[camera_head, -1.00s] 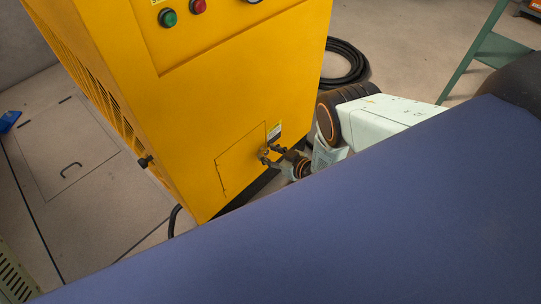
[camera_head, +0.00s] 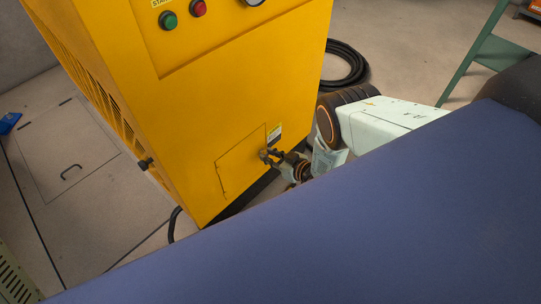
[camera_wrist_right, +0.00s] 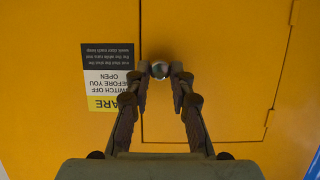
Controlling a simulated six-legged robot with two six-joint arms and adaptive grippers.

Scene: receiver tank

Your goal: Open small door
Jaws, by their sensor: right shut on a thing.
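The small door (camera_head: 236,163) is a yellow panel low on the front of the yellow cabinet (camera_head: 220,110). Its thin outline shows and it looks shut, flush with the front. It also fills much of the right wrist view (camera_wrist_right: 230,90). A round metallic knob (camera_wrist_right: 160,69) sits at the door's edge. My right gripper (camera_head: 266,155) is at the door's right edge, shut on the knob, with its fingertips (camera_wrist_right: 160,72) on either side of it. In the head view the gripper hides the knob. My left gripper is not in view.
A warning label (camera_wrist_right: 110,75) is beside the door. Green and red buttons (camera_head: 168,19) are higher on the cabinet. A coiled black hose (camera_head: 345,62) lies on the floor behind. A green stand (camera_head: 480,50) is at the right. A floor hatch (camera_head: 72,150) lies at left.

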